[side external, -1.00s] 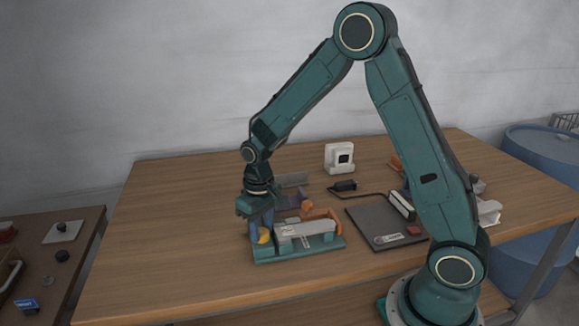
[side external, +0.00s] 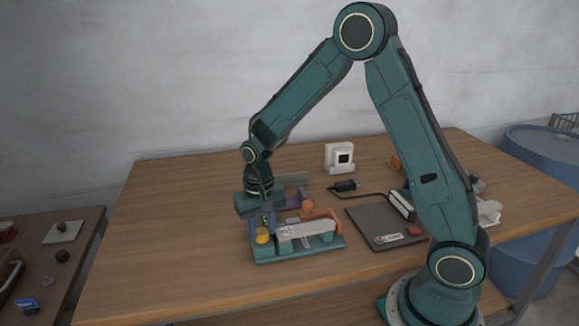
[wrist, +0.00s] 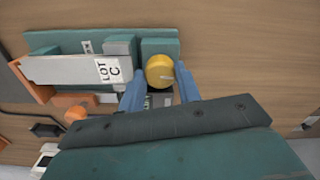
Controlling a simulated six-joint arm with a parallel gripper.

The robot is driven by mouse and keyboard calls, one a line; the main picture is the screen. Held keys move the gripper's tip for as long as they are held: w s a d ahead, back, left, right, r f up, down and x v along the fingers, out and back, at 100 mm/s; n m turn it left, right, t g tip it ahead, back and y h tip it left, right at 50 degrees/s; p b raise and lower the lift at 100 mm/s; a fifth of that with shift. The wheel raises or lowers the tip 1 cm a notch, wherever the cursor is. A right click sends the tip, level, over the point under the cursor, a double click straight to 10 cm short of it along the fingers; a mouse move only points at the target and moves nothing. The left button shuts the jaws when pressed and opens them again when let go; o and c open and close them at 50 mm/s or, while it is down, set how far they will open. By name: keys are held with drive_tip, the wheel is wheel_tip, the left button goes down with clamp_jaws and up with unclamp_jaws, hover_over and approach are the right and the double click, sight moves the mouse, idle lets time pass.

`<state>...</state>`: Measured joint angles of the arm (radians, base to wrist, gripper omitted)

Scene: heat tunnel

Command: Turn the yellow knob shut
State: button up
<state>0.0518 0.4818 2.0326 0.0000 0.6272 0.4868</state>
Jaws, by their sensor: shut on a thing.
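The yellow knob (side external: 262,236) is a round cap at the left end of a teal fixture (side external: 290,254). The side view shows my gripper (side external: 259,229) pointing down over the knob. The fingers hide part of the knob's rim. A pale block marked "LOT C" (wrist: 70,69) lies along the fixture beside the knob.
An orange part (side external: 322,214) and a purple part stand just behind the fixture. A dark mat (side external: 378,226) with a red piece lies to the right. A white boxy device (side external: 339,158) stands at the back. The table's left side is clear.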

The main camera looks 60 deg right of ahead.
drive_tip(key=o, duration=1)
drive_tip(key=shift+c, duration=0.2)
